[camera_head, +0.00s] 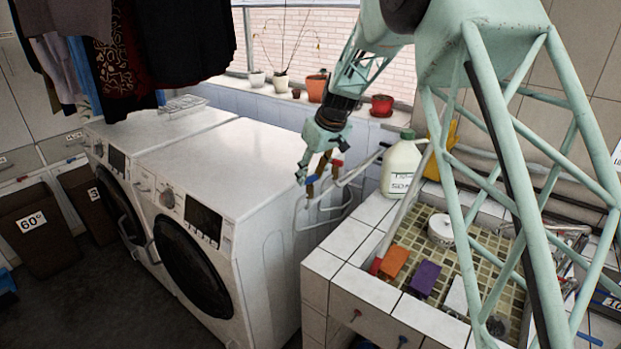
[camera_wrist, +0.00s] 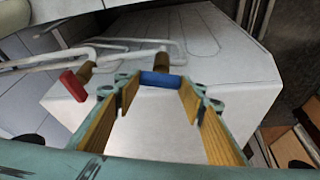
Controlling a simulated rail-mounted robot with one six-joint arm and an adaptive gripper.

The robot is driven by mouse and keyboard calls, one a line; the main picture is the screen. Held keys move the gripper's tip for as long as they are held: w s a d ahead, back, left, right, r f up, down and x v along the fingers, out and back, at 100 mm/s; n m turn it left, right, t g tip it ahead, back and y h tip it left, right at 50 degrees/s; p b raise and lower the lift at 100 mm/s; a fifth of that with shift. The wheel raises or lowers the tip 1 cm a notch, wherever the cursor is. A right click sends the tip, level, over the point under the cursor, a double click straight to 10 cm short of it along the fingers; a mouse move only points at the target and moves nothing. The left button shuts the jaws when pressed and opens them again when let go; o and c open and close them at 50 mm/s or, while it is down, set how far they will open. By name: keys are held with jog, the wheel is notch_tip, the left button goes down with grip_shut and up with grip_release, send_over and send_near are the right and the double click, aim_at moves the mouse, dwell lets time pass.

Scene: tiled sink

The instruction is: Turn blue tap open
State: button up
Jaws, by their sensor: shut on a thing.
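The blue tap (camera_wrist: 162,79) has a blue handle on a brass stem. It lies between the fingertips of my gripper (camera_wrist: 160,90) in the wrist view. The fingers have wooden-looking inner pads and are shut on the blue handle. In the head view my gripper (camera_head: 318,176) hangs beside the washing machine at the wall pipes, and the blue handle (camera_head: 311,180) shows partly between its fingers. The red tap (camera_wrist: 73,86) is to the left in the wrist view, apart from the fingers. It also shows to the right of my gripper in the head view (camera_head: 337,163).
White pipes (camera_wrist: 110,50) run behind the taps. Two washing machines (camera_head: 235,155) stand to the left. A tiled sink (camera_head: 345,290) with sponges (camera_head: 394,261) lies to the right, with a white bottle (camera_head: 400,168) behind it. Potted plants (camera_head: 316,86) line the sill.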

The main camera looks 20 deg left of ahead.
jog(key=shift+f+n+g+b, duration=0.1)
jog(key=shift+n+g+b, duration=0.4)
jog(key=shift+n+b, duration=0.6)
jog(key=shift+n, duration=0.6)
jog(key=o, duration=0.8)
jog(key=shift+o, duration=0.2)
jog(key=shift+y, duration=0.3)
jog(key=shift+d, duration=0.1)
jog(key=v, duration=1.2)
jog(key=shift+w, duration=0.2)
